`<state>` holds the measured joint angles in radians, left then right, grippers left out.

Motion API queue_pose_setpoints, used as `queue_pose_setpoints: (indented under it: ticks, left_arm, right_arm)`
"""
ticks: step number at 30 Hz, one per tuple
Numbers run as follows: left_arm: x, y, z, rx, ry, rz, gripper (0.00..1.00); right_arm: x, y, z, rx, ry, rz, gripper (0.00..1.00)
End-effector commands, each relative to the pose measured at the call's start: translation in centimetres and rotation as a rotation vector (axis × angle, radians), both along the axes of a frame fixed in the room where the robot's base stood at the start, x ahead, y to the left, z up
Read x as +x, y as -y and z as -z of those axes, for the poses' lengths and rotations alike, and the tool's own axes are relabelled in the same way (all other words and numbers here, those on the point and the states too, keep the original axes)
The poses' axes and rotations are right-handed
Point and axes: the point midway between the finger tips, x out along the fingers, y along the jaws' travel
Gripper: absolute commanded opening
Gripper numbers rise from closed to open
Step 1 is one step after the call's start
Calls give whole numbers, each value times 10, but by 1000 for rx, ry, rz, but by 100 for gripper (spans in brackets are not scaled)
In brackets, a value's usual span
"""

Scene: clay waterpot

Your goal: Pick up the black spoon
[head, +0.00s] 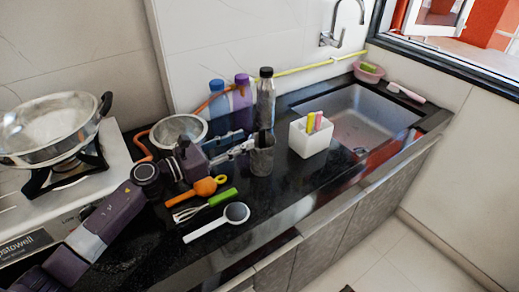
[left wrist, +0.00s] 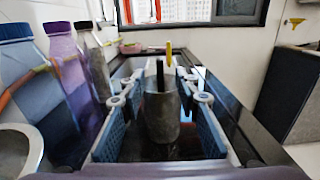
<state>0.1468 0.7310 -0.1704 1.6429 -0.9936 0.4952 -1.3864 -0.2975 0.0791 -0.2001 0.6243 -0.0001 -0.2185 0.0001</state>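The black spoon stands in a grey metal cup (head: 262,160) on the black counter; its dark handle (head: 262,138) sticks up above the rim. Its lower part is hidden in the cup. In the left wrist view the black spoon handle (left wrist: 160,76) rises from the cup (left wrist: 162,120). My left gripper (head: 240,146) is open, just left of the cup in the head view. In the left wrist view its blue-padded fingers (left wrist: 160,118) lie on either side of the cup, with gaps between. My right gripper is not in view.
A white holder (head: 311,141) with coloured sponges stands right of the cup, before the sink (head: 365,118). Several bottles (head: 265,98) stand behind. An orange utensil (head: 200,188), a green-handled whisk (head: 210,203) and a white ladle (head: 220,222) lie in front. A pan (head: 50,130) sits left.

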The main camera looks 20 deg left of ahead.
Motion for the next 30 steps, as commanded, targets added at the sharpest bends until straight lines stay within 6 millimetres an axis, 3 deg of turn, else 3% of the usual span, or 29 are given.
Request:
queue_pose_setpoints:
  ticks: [2, 11, 21, 30]
  left_arm:
    - [0, 0, 14, -6, -1, -2, 30]
    - [20, 13, 10, -3, 3, 0, 30]
    - [58, 43, 10, -3, 1, -1, 30]
    - [60, 44, 12, -2, 1, -1, 26]
  right_arm:
    - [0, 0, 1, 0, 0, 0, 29]
    - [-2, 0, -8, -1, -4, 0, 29]
    - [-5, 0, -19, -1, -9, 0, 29]
    - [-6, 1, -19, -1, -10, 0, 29]
